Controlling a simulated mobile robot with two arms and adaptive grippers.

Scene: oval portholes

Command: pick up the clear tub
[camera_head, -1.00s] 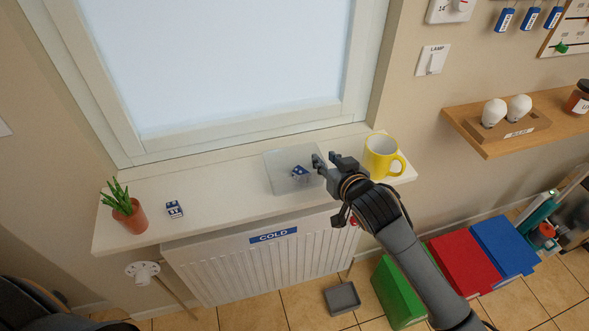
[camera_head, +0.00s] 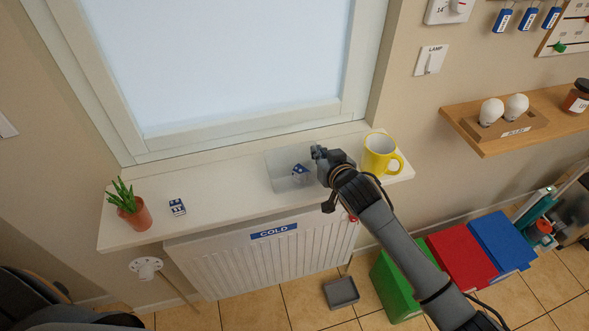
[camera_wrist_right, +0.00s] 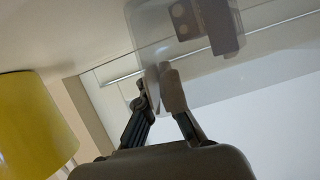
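The clear tub (camera_head: 281,183) is see-through and stands on the white window sill, left of the yellow mug. A small blue-and-white block (camera_head: 300,170) shows inside it. My right gripper (camera_head: 318,153) is at the tub's right rim. In the right wrist view, the fingertips (camera_wrist_right: 163,90) are nearly together at the edge of the clear tub (camera_wrist_right: 154,22), with its thin wall seemingly pinched between them. Whether the tub's bottom still touches the sill is hard to tell. My left gripper is not in view.
The yellow mug (camera_head: 378,157) stands close to the right gripper. A potted plant (camera_head: 132,212) and another small block (camera_head: 177,207) stand at the left of the sill (camera_head: 225,207). A radiator (camera_head: 265,258) is below. The sill between the small block and the tub is free.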

